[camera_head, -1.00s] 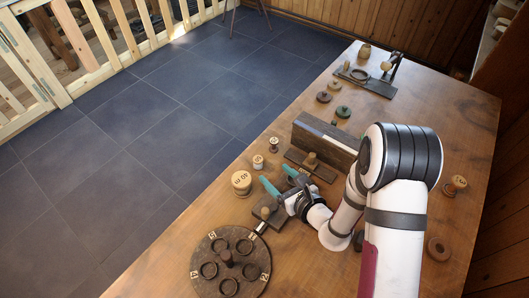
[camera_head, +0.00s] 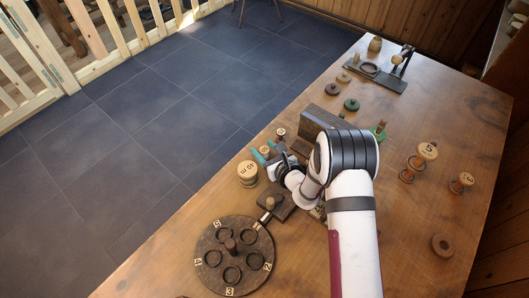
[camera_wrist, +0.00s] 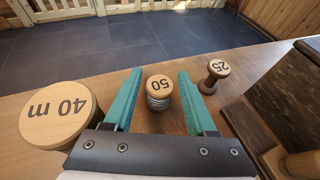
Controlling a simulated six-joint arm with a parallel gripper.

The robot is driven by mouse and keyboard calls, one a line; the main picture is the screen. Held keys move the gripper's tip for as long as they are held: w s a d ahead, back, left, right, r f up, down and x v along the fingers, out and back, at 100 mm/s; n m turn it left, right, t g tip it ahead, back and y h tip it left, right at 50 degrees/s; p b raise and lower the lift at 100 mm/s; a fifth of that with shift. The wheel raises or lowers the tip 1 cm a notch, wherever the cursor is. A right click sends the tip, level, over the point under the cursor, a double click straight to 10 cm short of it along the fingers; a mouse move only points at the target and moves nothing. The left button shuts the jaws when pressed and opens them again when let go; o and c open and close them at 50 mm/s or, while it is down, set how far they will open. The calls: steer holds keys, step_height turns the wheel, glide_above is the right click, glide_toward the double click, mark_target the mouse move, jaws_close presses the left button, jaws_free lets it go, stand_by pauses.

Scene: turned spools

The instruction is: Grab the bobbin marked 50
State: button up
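The bobbin marked 50 (camera_wrist: 158,88) stands upright with a pale wooden top and grey thread. In the wrist view it sits between the two teal fingers of my gripper (camera_wrist: 157,92), with a narrow gap visible on each side. My gripper is open and low over the table. In the head view my gripper (camera_head: 266,152) is near the table's left edge, and the bobbin is small and partly hidden between the fingers.
A larger spool marked 40 m (camera_wrist: 60,112) stands close left of my gripper; a spool marked 25 (camera_wrist: 218,68) stands to the right. A dark block (camera_wrist: 286,82) is farther right. A round board with rings (camera_head: 232,256) lies nearer. The table edge is just beyond the bobbin.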

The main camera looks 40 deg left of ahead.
jaws_close()
